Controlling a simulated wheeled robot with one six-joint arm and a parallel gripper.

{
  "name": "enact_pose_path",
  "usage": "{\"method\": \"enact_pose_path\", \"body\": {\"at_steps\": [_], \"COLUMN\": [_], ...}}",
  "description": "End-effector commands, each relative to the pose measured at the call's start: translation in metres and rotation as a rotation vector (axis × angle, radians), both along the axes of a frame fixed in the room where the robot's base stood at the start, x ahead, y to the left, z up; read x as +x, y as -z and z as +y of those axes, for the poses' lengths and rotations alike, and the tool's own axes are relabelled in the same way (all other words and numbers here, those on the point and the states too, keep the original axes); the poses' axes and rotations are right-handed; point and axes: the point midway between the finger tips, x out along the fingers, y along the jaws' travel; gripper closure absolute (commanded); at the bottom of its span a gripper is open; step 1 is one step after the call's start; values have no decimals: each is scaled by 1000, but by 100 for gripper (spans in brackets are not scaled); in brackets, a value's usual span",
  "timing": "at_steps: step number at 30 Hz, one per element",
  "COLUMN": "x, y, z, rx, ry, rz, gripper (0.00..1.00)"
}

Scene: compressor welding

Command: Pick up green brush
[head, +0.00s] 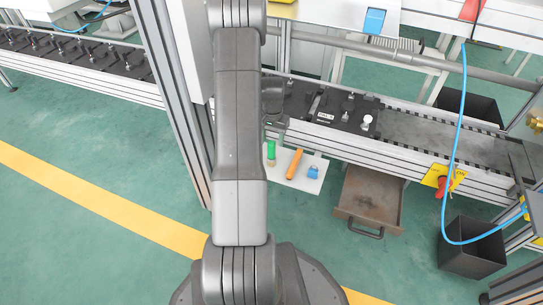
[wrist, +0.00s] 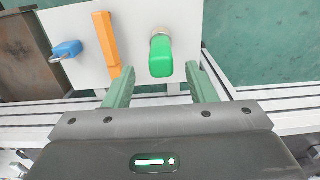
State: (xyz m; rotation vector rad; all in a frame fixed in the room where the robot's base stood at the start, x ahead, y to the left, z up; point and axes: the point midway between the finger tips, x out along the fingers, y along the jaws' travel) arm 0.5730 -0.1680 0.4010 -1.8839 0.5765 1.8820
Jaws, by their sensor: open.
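The green brush (head: 271,152) lies on a white board (head: 312,185) in the head view, at the board's left end. In the wrist view the green brush (wrist: 160,58) shows a green part nearer my gripper and a tan end farther off. My gripper (wrist: 158,92) is open and empty. Its two fingers stand apart on either side of the line to the brush, just short of it in the picture. I cannot tell the height gap. In the head view my arm hides most of the gripper.
An orange bar (head: 295,164) and a blue padlock-like item (head: 313,171) lie beside the brush on the board. A brown open drawer (head: 368,200) is to the right. The conveyor rail (head: 400,150) runs behind the board. A black bin (head: 472,250) stands at the right.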

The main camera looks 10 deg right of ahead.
Motion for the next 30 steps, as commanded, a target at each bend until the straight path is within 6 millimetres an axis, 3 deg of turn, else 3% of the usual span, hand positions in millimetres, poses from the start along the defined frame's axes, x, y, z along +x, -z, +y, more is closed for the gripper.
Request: {"method": "enact_pose_path", "body": {"at_steps": [9,17,25,30], "x": [-1,-1,-1,-1], "y": [46,47,47,47], "z": [3,3,3,3], "rx": [0,0,1,1], "ry": [0,0,0,0], "rz": [2,0,1,1], "gripper": [49,49,98,98]}}
